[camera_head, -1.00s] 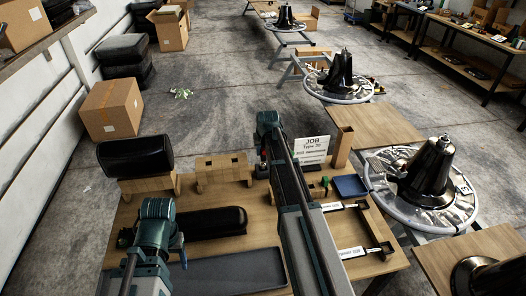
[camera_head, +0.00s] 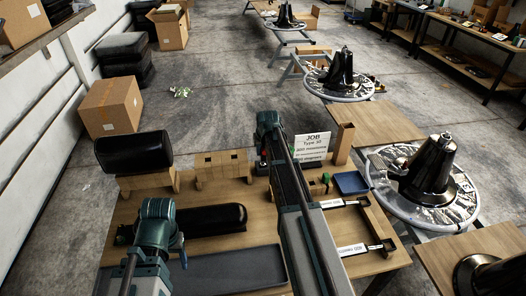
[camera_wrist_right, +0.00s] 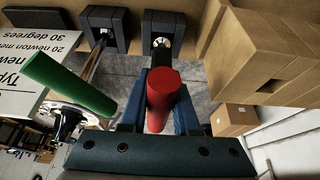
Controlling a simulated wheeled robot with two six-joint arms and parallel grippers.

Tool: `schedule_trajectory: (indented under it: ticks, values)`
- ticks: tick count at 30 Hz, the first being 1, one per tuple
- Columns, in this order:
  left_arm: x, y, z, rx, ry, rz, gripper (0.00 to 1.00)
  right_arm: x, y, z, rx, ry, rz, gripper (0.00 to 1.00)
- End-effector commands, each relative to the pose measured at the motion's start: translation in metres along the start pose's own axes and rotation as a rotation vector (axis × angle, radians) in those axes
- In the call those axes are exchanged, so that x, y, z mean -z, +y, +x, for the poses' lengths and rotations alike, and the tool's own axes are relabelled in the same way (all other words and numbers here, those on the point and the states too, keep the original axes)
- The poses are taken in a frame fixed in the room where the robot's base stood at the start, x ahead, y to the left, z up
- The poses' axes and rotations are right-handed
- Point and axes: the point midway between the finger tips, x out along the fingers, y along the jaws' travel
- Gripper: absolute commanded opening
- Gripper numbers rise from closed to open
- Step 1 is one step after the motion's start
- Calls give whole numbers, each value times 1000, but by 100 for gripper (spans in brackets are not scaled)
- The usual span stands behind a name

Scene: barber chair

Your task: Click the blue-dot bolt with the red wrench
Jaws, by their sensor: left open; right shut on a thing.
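In the right wrist view, my right gripper (camera_wrist_right: 160,118) is shut around the red handle (camera_wrist_right: 162,92) of the red wrench. The handle's end faces the camera, and a dark shaft runs from it to a dark block holder. A green-handled tool (camera_wrist_right: 68,86) is apart on the left, in front of the sign. In the head view my right arm hides its own gripper and the red wrench. My left gripper (camera_head: 181,254) is open at the lower left, above the table by a dark tray.
The wooden table (camera_head: 190,193) carries a job sign (camera_head: 312,148), a blue bin (camera_head: 351,183), a long dark tray (camera_head: 230,271) and a wooden frame with labelled tools on the right. A round chair base (camera_head: 390,205) with a black cone stands beyond it.

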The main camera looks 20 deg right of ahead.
Motion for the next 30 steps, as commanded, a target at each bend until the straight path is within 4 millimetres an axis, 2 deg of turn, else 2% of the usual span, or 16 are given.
schedule_trajectory:
  ticks: [23,24,30]
  values:
    - [1,1,10,0,0,0,64,-4,0,9,0,1,0,0]
    - [1,1,10,0,0,0,64,-4,0,9,0,1,0,31]
    - [1,1,10,0,0,0,64,-4,0,9,0,0,0,64]
